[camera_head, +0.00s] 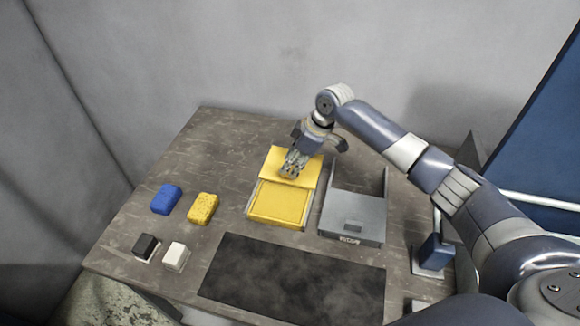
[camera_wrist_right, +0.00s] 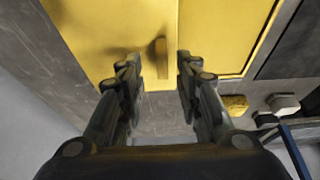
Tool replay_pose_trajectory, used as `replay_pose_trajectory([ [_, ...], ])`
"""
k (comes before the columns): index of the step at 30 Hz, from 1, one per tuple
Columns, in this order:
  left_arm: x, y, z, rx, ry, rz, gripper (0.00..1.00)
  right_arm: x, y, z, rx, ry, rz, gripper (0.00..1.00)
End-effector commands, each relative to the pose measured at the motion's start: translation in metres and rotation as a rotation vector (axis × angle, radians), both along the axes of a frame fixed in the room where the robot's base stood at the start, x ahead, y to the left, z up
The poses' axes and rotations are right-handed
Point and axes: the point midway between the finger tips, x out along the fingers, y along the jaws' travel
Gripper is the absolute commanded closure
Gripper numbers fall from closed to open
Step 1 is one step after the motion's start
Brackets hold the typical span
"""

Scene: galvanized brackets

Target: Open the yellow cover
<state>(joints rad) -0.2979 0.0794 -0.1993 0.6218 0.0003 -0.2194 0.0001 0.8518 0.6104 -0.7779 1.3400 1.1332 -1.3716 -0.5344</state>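The yellow cover (camera_head: 275,160) is a flat plate at the back of a shallow yellow box (camera_head: 278,204) in the head view. The front of the box shows a recessed yellow surface. The cover lies over the rear part; I cannot tell whether it is slid or tilted. My right gripper (camera_head: 291,168) is over the cover. In the right wrist view, the gripper (camera_wrist_right: 158,66) is open. Its fingertips stand on either side of a small yellow handle (camera_wrist_right: 161,48), with gaps visible. My left gripper is not in view.
A grey box (camera_head: 352,212) stands right of the yellow one. A dark mat (camera_head: 290,280) lies in front. Left are a blue sponge (camera_head: 166,199), a yellow sponge (camera_head: 203,208), a black block (camera_head: 146,247) and a white block (camera_head: 175,257). A wall (camera_head: 200,50) rises behind.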

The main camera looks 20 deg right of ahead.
Motion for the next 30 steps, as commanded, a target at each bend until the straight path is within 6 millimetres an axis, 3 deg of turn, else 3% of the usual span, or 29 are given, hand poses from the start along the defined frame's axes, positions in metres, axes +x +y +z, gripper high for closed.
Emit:
replay_pose_trajectory([
  [6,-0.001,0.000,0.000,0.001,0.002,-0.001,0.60,-0.010,-0.016,0.046,0.000,-0.004,0.000,0.68],
  [13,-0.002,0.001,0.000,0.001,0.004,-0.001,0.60,-0.018,-0.027,0.079,0.001,-0.001,0.001,0.68],
  [18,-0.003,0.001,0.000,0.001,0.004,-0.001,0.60,-0.020,-0.030,0.088,0.000,0.000,0.000,0.68],
  [30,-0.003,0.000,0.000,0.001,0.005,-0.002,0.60,-0.021,-0.030,0.089,0.001,0.001,0.000,0.68],
])
